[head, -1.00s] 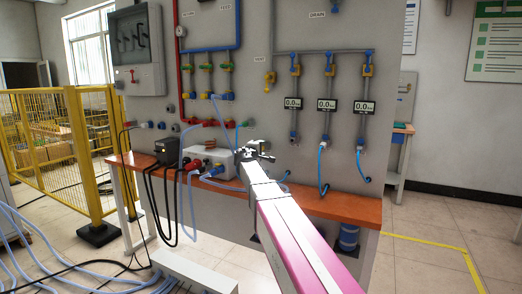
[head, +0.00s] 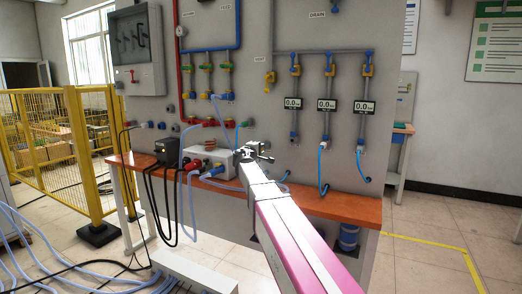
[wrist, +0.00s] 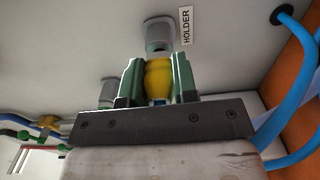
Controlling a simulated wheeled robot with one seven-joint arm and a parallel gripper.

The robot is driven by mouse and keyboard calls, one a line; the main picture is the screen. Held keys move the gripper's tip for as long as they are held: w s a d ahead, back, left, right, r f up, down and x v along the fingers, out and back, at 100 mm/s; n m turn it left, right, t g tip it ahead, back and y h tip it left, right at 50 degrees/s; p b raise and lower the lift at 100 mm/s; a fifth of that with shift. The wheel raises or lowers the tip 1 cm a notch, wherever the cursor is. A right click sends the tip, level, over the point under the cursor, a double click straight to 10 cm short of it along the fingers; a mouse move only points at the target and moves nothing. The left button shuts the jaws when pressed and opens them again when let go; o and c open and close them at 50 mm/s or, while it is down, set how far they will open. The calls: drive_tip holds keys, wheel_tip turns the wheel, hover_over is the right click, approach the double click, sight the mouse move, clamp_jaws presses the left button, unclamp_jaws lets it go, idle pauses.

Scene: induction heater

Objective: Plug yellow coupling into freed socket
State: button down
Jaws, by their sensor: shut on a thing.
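The yellow coupling (wrist: 158,78) is held between the two green fingers of my gripper (wrist: 158,88) in the wrist view. Its far end meets or nearly meets a grey round socket (wrist: 158,32) on the panel, beside a HOLDER label (wrist: 186,27). I cannot tell whether it is seated in the socket. A bit of blue shows at the coupling's near end, between the fingers. In the head view my gripper (head: 256,151) is at the panel above the orange bench, and the coupling is too small to make out there.
Another grey socket (wrist: 108,92) sits to the left in the wrist view. Blue hoses (wrist: 300,65) curve at the right. In the head view, a white box (head: 209,163) with red and blue connectors stands left of my gripper on the orange bench (head: 340,207). Gauges (head: 326,105) hang at the right.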

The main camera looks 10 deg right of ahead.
drive_tip(key=shift+v, duration=2.45)
